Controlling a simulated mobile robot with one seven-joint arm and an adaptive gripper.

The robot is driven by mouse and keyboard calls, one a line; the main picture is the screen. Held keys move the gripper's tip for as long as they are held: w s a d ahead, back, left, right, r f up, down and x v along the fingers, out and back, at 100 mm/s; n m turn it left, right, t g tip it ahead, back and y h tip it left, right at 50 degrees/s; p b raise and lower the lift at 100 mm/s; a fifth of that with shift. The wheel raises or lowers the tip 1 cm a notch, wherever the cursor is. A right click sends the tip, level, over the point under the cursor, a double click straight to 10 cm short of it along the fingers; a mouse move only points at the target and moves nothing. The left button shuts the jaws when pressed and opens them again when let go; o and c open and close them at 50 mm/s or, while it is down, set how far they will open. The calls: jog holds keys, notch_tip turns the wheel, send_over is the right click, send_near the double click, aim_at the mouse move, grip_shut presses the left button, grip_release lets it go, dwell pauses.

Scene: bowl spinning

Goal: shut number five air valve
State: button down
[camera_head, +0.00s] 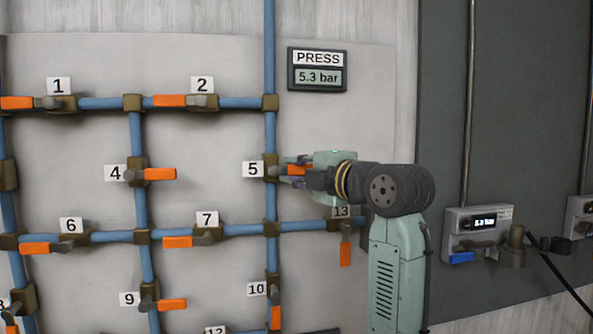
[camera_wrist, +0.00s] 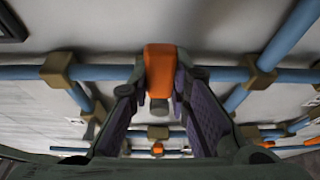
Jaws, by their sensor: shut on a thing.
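The number 5 air valve (camera_head: 271,168) sits on the vertical blue pipe, just right of its white "5" label (camera_head: 252,169). Its orange handle (camera_head: 303,170) points right, across the pipe, and is partly hidden by my gripper (camera_head: 291,172). In the wrist view the orange handle (camera_wrist: 160,65) lies between the two fingertips of my gripper (camera_wrist: 159,82), at right angles to the pipe behind it. My gripper is shut on this handle, coming from the right.
A pressure display (camera_head: 318,77) above reads 5.3 bar. Valve 13 (camera_head: 345,225) is just below my gripper, with its handle hanging down. Valve 4 (camera_head: 138,173) is to the left and valve 10 (camera_head: 272,287) below. The panel right of valve 5 has no pipes.

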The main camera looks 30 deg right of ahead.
jog(key=shift+r, duration=0.1)
jog(key=c, duration=1.5)
grip_release()
jog(key=shift+s, duration=0.1)
jog(key=s, duration=0.4)
jog(key=s+d, duration=0.1)
jog(key=s, duration=0.6)
jog(key=shift+s+d, duration=0.15)
jog(key=shift+s, duration=0.25)
